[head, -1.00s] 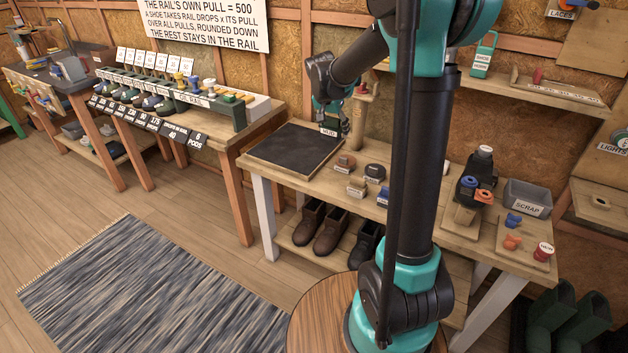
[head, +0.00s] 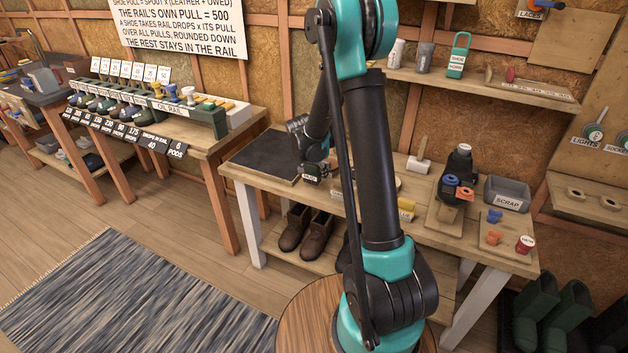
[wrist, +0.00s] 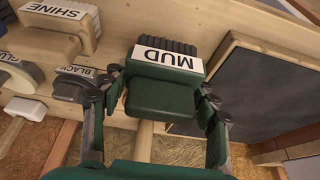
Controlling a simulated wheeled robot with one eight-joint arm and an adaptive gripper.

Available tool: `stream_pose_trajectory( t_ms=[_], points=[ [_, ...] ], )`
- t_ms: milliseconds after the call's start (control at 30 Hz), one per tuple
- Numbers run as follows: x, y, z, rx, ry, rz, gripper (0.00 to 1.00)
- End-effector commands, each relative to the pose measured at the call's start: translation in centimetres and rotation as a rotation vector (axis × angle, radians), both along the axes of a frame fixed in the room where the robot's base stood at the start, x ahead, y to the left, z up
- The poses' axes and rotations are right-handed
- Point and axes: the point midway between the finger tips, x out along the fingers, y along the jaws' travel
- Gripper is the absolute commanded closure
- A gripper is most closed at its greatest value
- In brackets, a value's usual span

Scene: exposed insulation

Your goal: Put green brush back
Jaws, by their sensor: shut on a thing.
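The green brush (wrist: 160,97) with dark bristles and a white "MUD" label is between the fingers of my gripper (wrist: 158,90) in the wrist view. The fingers are shut on its sides. In the head view the brush (head: 311,174) and my gripper (head: 313,163) are at the right side of the dark mat on the wooden bench (head: 270,190). I cannot tell whether the brush touches the bench. A "SHINE" brush (wrist: 65,22) and a "BLACK" brush (wrist: 75,82) stand left of it in the wrist view. My arm hides much of the bench middle in the head view.
The dark mat (head: 258,155) lies beside my gripper, bare. Boots (head: 305,228) stand on the shelf below. A shelf (head: 470,85) hangs behind.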

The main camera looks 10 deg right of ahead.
Motion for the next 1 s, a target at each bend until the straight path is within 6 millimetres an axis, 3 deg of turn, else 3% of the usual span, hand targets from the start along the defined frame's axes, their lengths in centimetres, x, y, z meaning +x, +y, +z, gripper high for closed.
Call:
stream_pose_trajectory(
  t_ms=[267, 633, 667, 700, 800, 1000],
  points=[
    [0.0, 0.0, -3.2, 0.000, 0.000, 0.000, 0.67],
    [0.0, 0.0, -3.6, 0.000, 0.000, 0.000, 0.67],
    [0.0, 0.0, -3.6, 0.000, 0.000, 0.000, 0.38],
    [0.0, 0.0, -3.6, 0.000, 0.000, 0.000, 0.33],
    [0.0, 0.0, -3.6, 0.000, 0.000, 0.000, 0.20],
    [0.0, 0.0, -3.6, 0.000, 0.000, 0.000, 0.20]
  ],
)
